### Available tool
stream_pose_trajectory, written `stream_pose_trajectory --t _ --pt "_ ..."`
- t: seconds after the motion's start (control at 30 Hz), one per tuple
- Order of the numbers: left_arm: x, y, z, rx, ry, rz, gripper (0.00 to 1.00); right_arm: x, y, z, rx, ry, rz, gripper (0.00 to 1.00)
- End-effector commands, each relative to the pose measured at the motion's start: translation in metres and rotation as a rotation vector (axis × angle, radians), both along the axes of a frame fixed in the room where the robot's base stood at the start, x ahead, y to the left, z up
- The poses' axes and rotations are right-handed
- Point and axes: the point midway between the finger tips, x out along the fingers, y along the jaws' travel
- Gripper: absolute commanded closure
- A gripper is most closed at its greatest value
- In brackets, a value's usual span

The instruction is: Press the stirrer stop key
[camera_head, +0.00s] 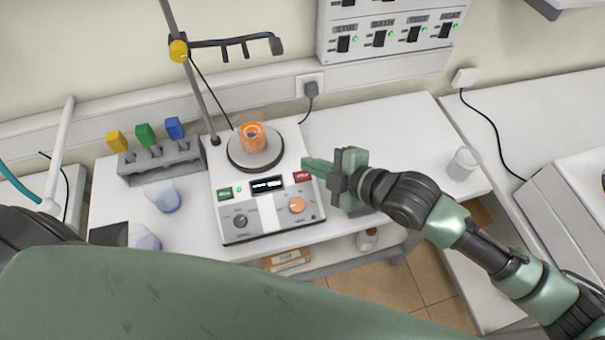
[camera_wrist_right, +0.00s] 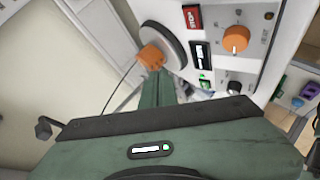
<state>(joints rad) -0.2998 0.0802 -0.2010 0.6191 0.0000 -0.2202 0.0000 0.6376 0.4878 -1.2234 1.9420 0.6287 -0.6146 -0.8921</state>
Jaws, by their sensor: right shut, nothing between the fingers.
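The white stirrer (camera_head: 262,222) stands on the bench with a round dark plate on top. A red key (camera_head: 301,176) sits at the right of its display and a green key (camera_head: 225,194) at the left. The red key also shows in the right wrist view (camera_wrist_right: 192,17), with lettering too small to read. My right gripper (camera_head: 308,164) is shut and empty, its tips just above and behind the red key in the head view; I cannot tell whether they touch the stirrer. In its wrist view the fingers (camera_wrist_right: 160,78) point toward the plate. My left gripper is out of view.
A beaker of orange liquid (camera_head: 252,137) stands on the plate. A rack (camera_head: 160,160) with coloured-handled tools and glass flasks (camera_head: 163,197) are on the left. A clear beaker (camera_head: 463,164) stands at the bench's right end. A metal stand rod (camera_head: 190,75) rises behind the stirrer.

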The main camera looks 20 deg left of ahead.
Motion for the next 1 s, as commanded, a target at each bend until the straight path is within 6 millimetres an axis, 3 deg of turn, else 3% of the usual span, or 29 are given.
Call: stream_pose_trajectory --t 0.5,0.73,1.0 --pt "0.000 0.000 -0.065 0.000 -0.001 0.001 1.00 0.017 0.011 -0.063 0.000 0.002 -0.002 1.00" --pt "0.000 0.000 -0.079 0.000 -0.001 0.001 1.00 0.023 0.016 -0.080 0.000 0.001 -0.001 1.00" --pt "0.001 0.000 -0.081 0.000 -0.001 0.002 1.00 0.025 0.017 -0.082 0.000 0.001 -0.002 1.00"
